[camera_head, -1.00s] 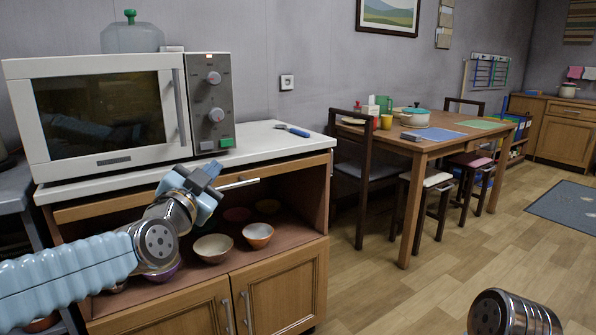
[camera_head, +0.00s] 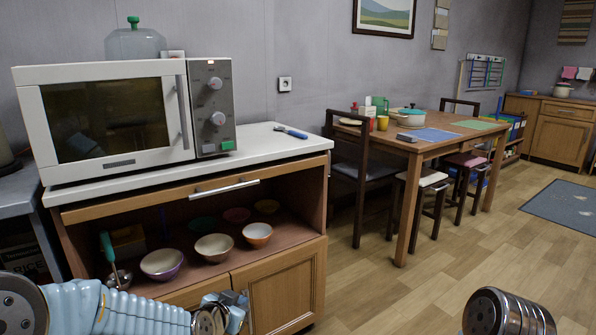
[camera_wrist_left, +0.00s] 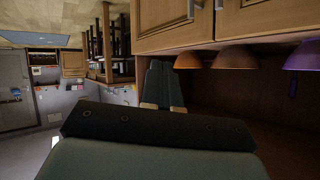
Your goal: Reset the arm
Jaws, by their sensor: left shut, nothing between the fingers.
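My left arm enters the head view at the lower left, stretched low along the front of the wooden cabinet (camera_head: 290,276). My left gripper (camera_head: 240,303) is in front of the cabinet doors, below the open shelf, and partly hidden by its own wrist. In the left wrist view its fingers (camera_wrist_left: 163,72) are shut together with nothing between them. That view is turned over, with the cabinet doors at the top and bowls at the upper right. My right gripper is not in view; only a ribbed metal part of my right arm shows at the bottom right.
A white microwave (camera_head: 120,118) stands on the cabinet top.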

